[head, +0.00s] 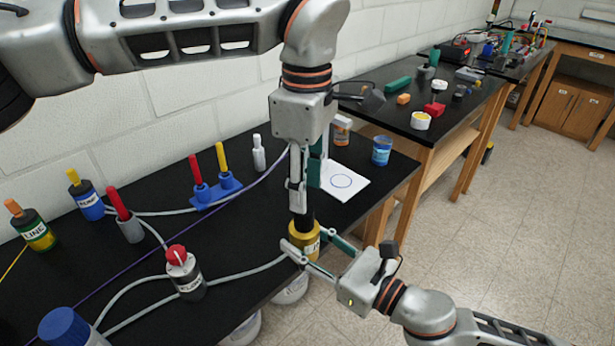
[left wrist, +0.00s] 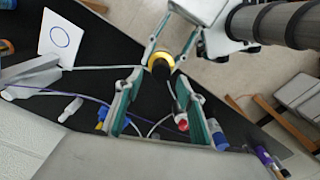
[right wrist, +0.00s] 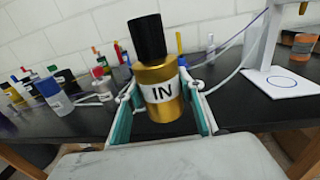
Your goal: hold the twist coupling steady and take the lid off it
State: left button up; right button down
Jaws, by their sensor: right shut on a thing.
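The twist coupling is a gold cylinder (head: 303,240) with a black lid (head: 303,220) on top. It stands upright by the bench's front edge, its IN label facing the right wrist view (right wrist: 162,92). My right gripper (head: 308,248) is shut around the gold body, one finger on each side. My left gripper (head: 299,196) points down from above, just over the lid. In the left wrist view its fingers (left wrist: 160,77) are spread apart, with the dark lid (left wrist: 161,66) seen beyond the gap. I see no finger touching the lid.
Grey tubes run over the black bench (head: 130,255) near the coupling. A red-topped FLOW bottle (head: 183,272) stands to the left, with a blue double holder (head: 215,190) behind. A white plate with a circle (head: 345,182) and a blue jar (head: 381,150) are to the right.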

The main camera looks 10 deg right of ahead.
aim_at(307, 213)
pick_arm(q)
notch_tip(307, 213, down, 7)
jog(key=shift+r, duration=0.15)
dwell(0.4)
grip_shut()
jog(key=n, duration=0.6)
jog(key=shift+w, duration=0.2)
jog(key=n, duration=0.5)
jog(key=shift+w, duration=0.1)
pick_arm(e)
jog(key=shift+s+a, duration=0.1)
pick_arm(q)
jog(key=n, duration=0.5)
jog(key=shift+w+a+r+n, duration=0.1)
jog(key=shift+a+n, duration=0.05)
jog(key=shift+n, duration=0.25)
jog(key=n, duration=0.4)
jog(key=shift+a+n, duration=0.1)
jog(key=shift+n, duration=0.3)
jog(key=shift+r, duration=0.25)
